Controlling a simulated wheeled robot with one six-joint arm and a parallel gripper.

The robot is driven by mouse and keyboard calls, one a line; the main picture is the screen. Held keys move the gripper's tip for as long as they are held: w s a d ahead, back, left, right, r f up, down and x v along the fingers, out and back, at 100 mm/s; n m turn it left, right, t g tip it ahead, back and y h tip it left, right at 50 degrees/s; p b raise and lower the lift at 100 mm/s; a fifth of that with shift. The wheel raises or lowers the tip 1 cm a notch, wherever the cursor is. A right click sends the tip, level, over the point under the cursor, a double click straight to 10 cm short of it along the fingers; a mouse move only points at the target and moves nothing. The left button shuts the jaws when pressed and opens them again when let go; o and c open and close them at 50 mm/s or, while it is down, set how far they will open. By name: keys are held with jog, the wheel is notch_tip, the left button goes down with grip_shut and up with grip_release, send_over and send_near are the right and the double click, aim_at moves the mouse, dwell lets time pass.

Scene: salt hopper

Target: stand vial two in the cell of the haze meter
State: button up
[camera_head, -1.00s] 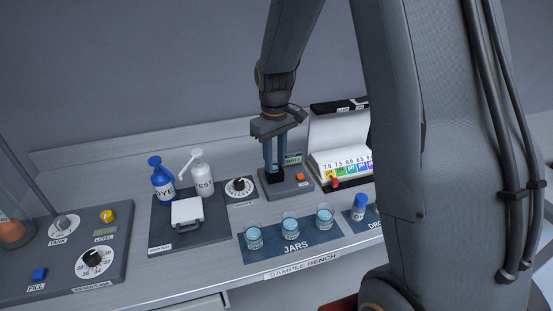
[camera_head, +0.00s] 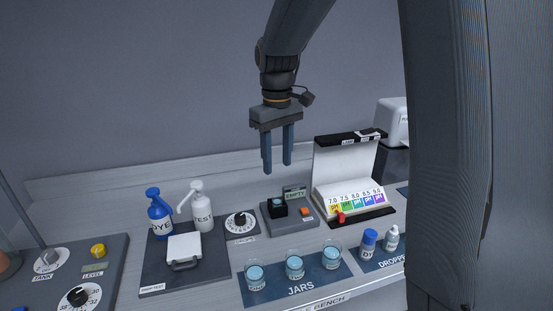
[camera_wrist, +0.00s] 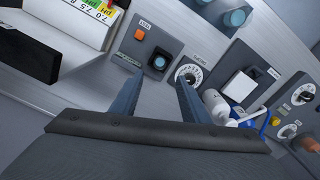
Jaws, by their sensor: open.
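The haze meter (camera_head: 290,224) is a grey box with a small display that seems to read EMPTY and an orange button. Its black square cell (camera_head: 279,211) has a round bluish-teal top (camera_head: 279,201) showing in it, which looks like a vial standing there; its number cannot be read. The meter also shows in the wrist view (camera_wrist: 140,50), with the cell's round opening (camera_wrist: 159,63) filled bluish. My gripper (camera_head: 277,170) is open and empty, pointing down, well above the meter and clear of it.

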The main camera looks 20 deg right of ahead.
jog(key=s+f+m, duration=0.1)
jog(key=s+f, duration=0.2)
jog(key=s, duration=0.2)
jog(key=s+f+m+t, duration=0.1)
jog(key=s+f+m, duration=0.1)
jog(key=s+f, duration=0.2)
jog(key=s+f+m, duration=0.1)
jog(key=s+f, duration=0.2)
jog(key=s, duration=0.5)
jog(key=shift+s+f+t, duration=0.15)
jog(key=shift+f+t, duration=0.15)
